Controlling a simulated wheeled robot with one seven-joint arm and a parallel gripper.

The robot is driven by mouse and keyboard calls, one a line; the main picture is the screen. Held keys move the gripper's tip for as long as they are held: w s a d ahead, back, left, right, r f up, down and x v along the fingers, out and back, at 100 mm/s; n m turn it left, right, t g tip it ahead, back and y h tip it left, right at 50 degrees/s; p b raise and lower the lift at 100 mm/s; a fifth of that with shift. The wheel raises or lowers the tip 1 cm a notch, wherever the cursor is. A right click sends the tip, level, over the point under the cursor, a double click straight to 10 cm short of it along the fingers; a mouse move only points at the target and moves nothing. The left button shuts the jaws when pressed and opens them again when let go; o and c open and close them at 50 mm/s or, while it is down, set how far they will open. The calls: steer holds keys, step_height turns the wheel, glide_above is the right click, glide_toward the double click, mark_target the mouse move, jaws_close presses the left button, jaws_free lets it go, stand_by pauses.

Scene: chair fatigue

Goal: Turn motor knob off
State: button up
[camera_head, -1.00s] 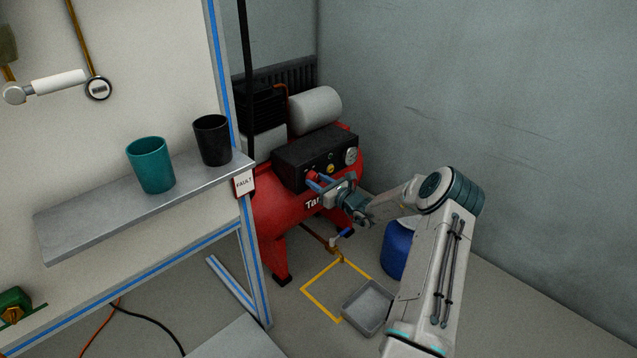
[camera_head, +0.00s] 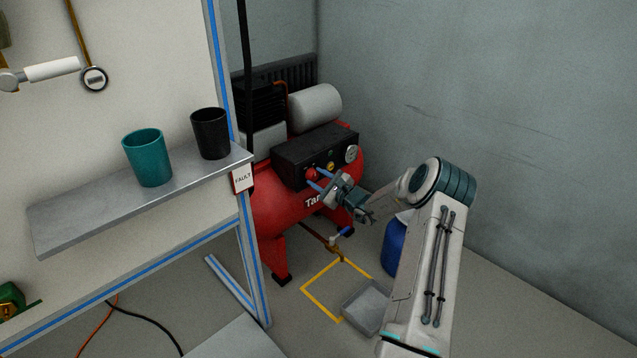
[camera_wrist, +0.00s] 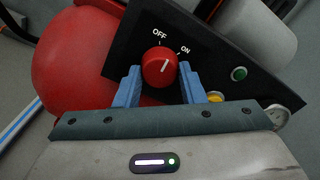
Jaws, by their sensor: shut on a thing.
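The red motor knob (camera_wrist: 159,67) sits on the black control panel (camera_wrist: 125,50) of the red compressor, below the white OFF and ON labels. In the head view the knob (camera_head: 312,174) shows between the fingertips of my gripper (camera_head: 315,180), at the left part of the panel front.
A green button (camera_wrist: 239,74) and a gauge (camera_wrist: 276,117) are on the panel right of the knob. A workbench shelf (camera_head: 130,206) with a teal cup (camera_head: 148,158) and a black cup (camera_head: 211,134) stands at left. A grey tray (camera_head: 365,306) and a blue container (camera_head: 394,247) are on the floor.

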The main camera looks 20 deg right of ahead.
steer(key=n+b, duration=0.2)
steer(key=n, duration=0.1)
steer(key=shift+f+n, duration=0.1)
steer(key=shift+n, duration=0.2)
steer(key=shift+n+b, duration=0.6)
steer(key=shift+b, duration=0.05)
steer(key=o, duration=1)
steer(key=shift+s+d, duration=0.1)
steer(key=p+v, duration=0.4)
steer(key=v, duration=0.9)
steer(key=shift+s+r, duration=0.2)
steer(key=shift+s, duration=0.1)
